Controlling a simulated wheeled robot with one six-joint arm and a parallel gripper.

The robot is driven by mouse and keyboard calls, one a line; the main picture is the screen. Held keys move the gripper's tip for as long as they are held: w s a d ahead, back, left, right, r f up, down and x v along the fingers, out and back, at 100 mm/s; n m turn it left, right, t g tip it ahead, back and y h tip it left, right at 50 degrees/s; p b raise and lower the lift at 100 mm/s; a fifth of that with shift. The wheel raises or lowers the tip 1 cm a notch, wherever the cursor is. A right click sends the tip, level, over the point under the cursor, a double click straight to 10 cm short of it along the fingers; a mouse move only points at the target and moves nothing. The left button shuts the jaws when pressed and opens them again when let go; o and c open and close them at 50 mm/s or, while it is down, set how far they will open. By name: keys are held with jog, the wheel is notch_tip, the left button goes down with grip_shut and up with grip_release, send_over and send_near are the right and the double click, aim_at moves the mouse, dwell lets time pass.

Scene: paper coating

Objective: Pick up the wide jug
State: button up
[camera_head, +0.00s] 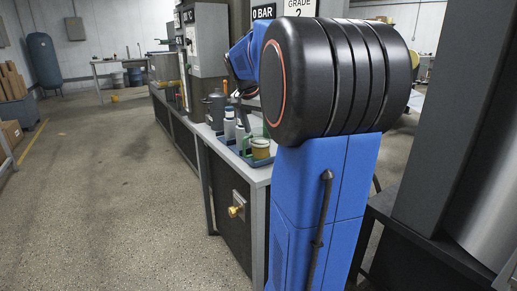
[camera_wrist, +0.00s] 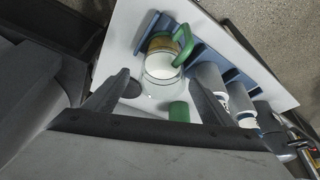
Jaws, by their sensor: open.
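The wide jug appears to be the clear vessel with an amber band (camera_wrist: 162,43) and a green handle in the wrist view. It stands on the pale bench top, by the blue rack. In the head view it is the small amber container (camera_head: 260,149) at the near end of the bench. My gripper (camera_wrist: 158,76) is open. Its two dark fingers point toward the jug, one on each side of a clear rounded part in front of the amber band. I cannot tell whether they touch it.
A blue rack (camera_wrist: 222,62) with several grey-and-white bottles (camera_wrist: 238,100) stands right of the jug. A green cylinder (camera_wrist: 179,111) lies close below. A dark grey canister (camera_head: 216,108) stands farther along the bench. The floor (camera_head: 110,190) at left is clear.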

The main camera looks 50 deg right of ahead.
aim_at(256, 146)
jog(key=shift+w+x, duration=0.2)
jog(key=shift+x, duration=2.7)
jog(key=shift+a, duration=0.1)
jog(key=c, duration=1.3)
